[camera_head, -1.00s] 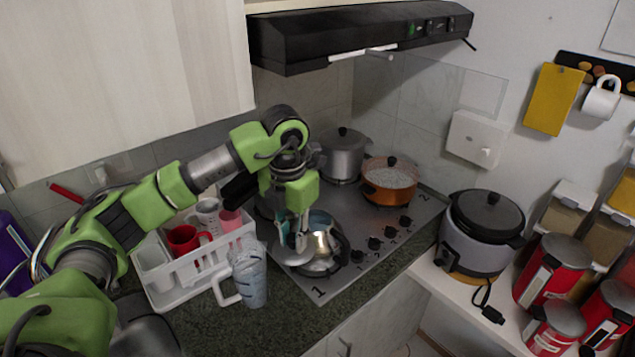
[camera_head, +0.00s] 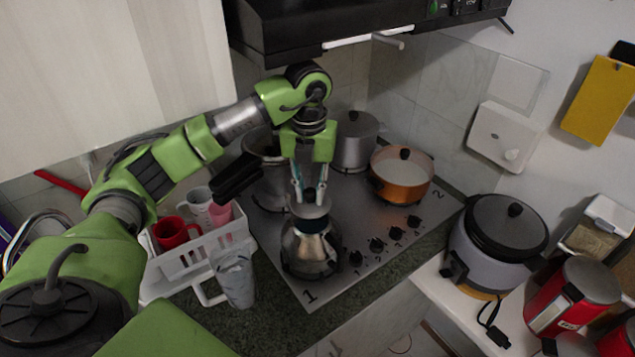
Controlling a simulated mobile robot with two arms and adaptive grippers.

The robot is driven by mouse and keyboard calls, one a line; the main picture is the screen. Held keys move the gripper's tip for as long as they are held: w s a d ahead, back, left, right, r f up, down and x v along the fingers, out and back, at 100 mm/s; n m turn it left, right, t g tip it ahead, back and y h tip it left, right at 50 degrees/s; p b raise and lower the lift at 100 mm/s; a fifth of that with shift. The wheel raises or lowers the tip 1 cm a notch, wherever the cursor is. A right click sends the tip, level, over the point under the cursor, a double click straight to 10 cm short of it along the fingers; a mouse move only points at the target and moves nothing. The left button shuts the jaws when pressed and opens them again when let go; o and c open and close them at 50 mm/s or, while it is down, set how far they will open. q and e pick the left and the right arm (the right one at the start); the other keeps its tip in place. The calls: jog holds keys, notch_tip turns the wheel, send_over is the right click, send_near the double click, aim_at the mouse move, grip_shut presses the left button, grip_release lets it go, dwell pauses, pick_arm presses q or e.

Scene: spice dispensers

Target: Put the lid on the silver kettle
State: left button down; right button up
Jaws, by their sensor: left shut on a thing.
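My left gripper (camera_head: 309,190) points down and is shut on the lid's knob. My right gripper is not in view.
A grey pot (camera_head: 355,140) and a copper pot (camera_head: 401,178) stand behind on the stove (camera_head: 345,275). A white rack (camera_head: 190,255) with cups and a clear pitcher (camera_head: 235,278) is left of the kettle. The range hood (camera_head: 350,22) hangs above.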

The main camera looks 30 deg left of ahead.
aim_at(311, 206)
pick_arm(q)
jog(key=shift+w+f, duration=0.15)
jog(key=shift+f, duration=0.1)
jog(key=shift+s+f+b, duration=0.2)
jog(key=shift+f+b, duration=0.55)
jog(key=shift+f, duration=0.1)
jog(key=shift+f+b, duration=0.6)
jog(key=shift+f, duration=0.3)
jog(key=shift+w+f+b, duration=0.15)
jog(key=shift+f+b, duration=0.15)
jog(key=shift+f, duration=0.15)
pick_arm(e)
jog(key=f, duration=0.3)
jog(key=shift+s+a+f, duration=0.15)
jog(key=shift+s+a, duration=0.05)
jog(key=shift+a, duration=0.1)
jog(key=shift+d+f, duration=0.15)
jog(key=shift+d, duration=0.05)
pick_arm(q)
jog(key=shift+f+b, duration=0.2)
jog(key=shift+b, duration=0.1)
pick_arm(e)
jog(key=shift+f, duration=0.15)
pick_arm(q)
jog(key=shift+f, duration=0.2)
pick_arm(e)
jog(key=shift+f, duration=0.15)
